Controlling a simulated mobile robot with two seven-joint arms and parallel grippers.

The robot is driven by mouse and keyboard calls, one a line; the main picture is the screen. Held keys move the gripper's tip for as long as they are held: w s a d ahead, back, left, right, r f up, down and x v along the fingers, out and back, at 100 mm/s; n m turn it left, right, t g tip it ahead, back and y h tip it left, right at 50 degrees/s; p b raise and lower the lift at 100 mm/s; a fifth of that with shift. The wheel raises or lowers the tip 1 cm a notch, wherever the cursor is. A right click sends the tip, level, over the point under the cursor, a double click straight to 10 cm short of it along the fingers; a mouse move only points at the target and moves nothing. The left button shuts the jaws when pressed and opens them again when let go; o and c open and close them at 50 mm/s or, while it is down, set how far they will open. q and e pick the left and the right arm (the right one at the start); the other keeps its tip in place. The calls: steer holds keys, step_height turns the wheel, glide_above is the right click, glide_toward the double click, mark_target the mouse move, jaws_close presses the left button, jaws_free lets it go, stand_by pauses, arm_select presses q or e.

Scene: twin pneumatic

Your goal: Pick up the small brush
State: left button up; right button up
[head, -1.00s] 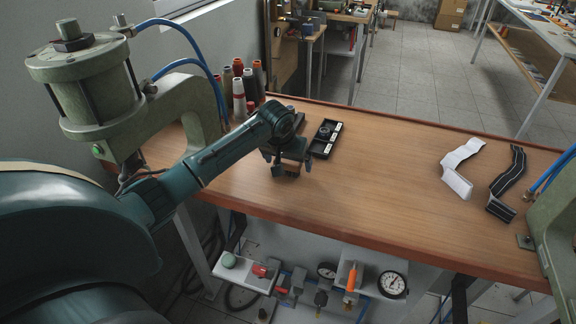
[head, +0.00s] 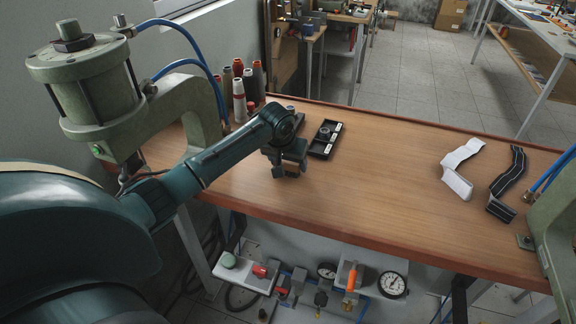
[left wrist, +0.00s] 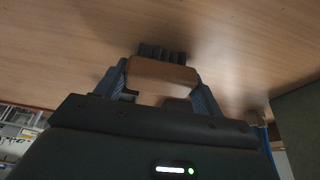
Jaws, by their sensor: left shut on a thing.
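The small brush (left wrist: 163,72) shows in the left wrist view, with a brown wooden body and dark bristles at its far side. My left gripper (left wrist: 160,88) is shut on it, one finger at each end of the wooden body. In the head view my left gripper (head: 288,172) is over the left part of the wooden table (head: 390,190). There the gripper hides most or all of the brush. I cannot tell whether the brush touches the table. My right gripper is not in view.
A black tray (head: 325,139) lies just behind my left gripper. Thread spools (head: 239,98) stand at the back left beside the green press (head: 95,85). White (head: 460,165) and black (head: 508,180) strips lie at the right. The table's middle is clear.

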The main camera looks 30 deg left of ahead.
arm_select(q)
steer(key=shift+r, duration=0.15)
step_height(320, 180, up, 10)
steer(key=shift+f+b, duration=0.1)
steer(key=shift+b, duration=0.4)
steer(key=o, duration=0.4)
steer(key=shift+c, duration=1.2)
